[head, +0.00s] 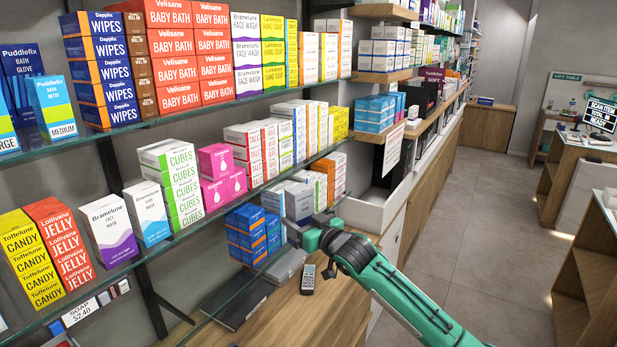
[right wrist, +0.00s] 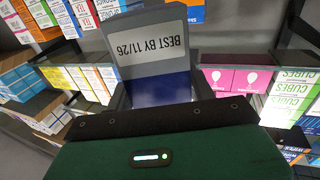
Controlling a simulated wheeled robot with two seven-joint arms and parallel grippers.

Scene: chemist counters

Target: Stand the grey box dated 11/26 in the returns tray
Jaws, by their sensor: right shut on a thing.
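The grey box (right wrist: 150,50) fills the middle of the right wrist view. It is grey-white above and dark blue below, with the label BEST BY 11/26 reading upside down. My right gripper (right wrist: 162,92) is shut on it, one dark finger on each side. In the head view the right gripper (head: 303,232) is at the front of the lower shelf, above the wooden counter; the held box cannot be told clearly from the shelf boxes there. I cannot pick out the returns tray for certain. My left gripper's jaws are not in view.
Glass shelves (head: 215,216) packed with boxes stand close on the left. Blue boxes (head: 247,235) sit below the lower shelf near the gripper. A remote-like device (head: 307,280) and a dark flat item (head: 236,302) lie on the counter (head: 300,322). The floor (head: 480,215) is clear.

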